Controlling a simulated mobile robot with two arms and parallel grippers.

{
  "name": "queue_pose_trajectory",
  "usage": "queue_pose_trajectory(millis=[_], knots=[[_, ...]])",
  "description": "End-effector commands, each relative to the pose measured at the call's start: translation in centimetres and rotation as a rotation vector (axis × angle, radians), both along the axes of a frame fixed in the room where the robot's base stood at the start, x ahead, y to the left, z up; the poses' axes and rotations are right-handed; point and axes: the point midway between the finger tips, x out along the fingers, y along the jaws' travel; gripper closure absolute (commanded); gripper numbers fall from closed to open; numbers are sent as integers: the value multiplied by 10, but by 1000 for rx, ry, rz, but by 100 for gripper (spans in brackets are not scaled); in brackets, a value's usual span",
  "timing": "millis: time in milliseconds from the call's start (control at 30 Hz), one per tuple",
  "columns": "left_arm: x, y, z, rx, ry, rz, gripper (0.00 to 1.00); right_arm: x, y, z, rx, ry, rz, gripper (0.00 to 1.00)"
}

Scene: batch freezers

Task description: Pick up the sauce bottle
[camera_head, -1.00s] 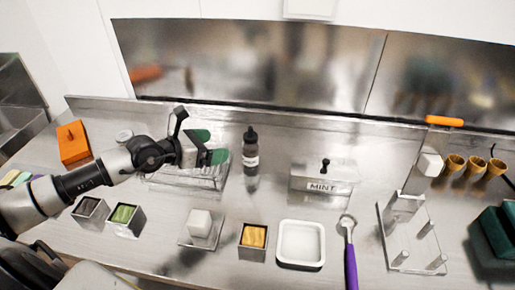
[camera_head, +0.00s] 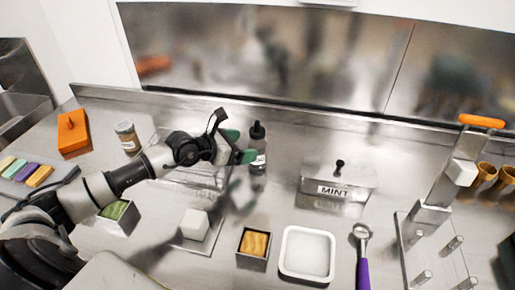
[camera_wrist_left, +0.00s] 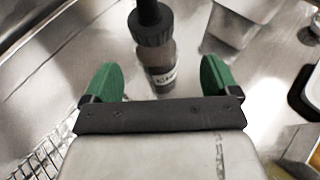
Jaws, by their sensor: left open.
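The sauce bottle (camera_head: 257,150) stands upright near the back of the steel counter, with a black cap and a dark body with a label. In the left wrist view the bottle (camera_wrist_left: 153,50) lies ahead, between the lines of the two green fingers. My left gripper (camera_head: 243,145) is open and empty, its green fingertips close to the bottle on its left side in the head view. In the left wrist view the left gripper (camera_wrist_left: 160,80) has its fingers apart on either side of the bottle's base. I cannot tell if they touch it. My right gripper is not in view.
A steel box labelled MINT (camera_head: 335,190) stands right of the bottle. A wire rack (camera_head: 185,172) lies under my arm. A white tray (camera_head: 287,250), a purple-handled scoop (camera_head: 363,270) and an orange box (camera_head: 73,135) stand around. Bare counter lies between bottle and tray.

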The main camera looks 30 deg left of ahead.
Motion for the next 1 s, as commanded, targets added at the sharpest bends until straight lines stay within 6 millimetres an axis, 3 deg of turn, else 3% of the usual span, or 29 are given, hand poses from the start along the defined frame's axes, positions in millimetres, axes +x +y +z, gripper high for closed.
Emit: queue_pose_trajectory(millis=[400,733,1000], knots=[[40,-18,-20,-2,-2,0,11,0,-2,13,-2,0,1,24],[46,-22,-25,2,-1,-1,11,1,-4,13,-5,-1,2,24],[45,-21,-25,1,0,0,52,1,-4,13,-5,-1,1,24]])
